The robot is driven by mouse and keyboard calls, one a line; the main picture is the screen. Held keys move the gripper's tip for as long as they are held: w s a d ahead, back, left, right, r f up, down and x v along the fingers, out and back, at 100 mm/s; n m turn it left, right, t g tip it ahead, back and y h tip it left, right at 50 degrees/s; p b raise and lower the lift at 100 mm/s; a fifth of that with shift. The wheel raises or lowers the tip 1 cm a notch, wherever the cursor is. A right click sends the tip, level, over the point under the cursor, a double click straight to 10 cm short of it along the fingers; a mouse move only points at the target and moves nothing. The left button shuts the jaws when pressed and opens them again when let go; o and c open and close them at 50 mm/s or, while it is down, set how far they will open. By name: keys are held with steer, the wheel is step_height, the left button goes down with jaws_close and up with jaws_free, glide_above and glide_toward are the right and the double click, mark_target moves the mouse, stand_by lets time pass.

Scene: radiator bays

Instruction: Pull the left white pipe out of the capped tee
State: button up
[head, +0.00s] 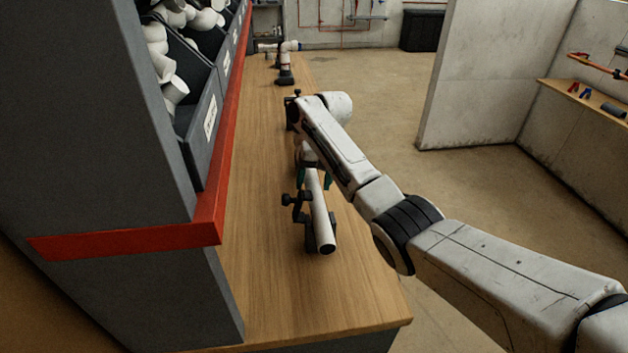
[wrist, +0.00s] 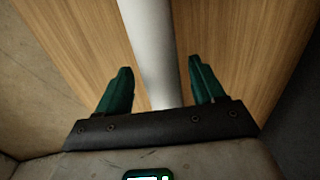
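A white pipe (head: 319,208) lies along the wooden bench top in the head view, its open end towards me. Its far part is hidden behind my arm. In the wrist view the pipe (wrist: 149,45) runs between the two green fingers of my gripper (wrist: 160,78). The fingers stand apart, one on each side, with a gap to the pipe. In the head view my gripper (head: 314,178) is over the pipe, mostly hidden by the arm. I cannot make out the capped tee at this pipe; that stretch is hidden.
A black clamp (head: 311,233) with a knob holds the pipe's near end. Grey bins (head: 201,125) of white fittings on a red-edged shelf (head: 215,190) flank the bench (head: 262,270) on the left. Another white fitting assembly (head: 286,58) stands at the bench's far end. Open floor lies right.

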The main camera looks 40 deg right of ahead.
steer(key=shift+r, duration=0.15)
step_height(320, 180, up, 10)
steer(key=s+d, duration=0.1)
steer(key=shift+d+r, duration=0.2)
steer(key=shift+d, duration=0.15)
stand_by(0.7)
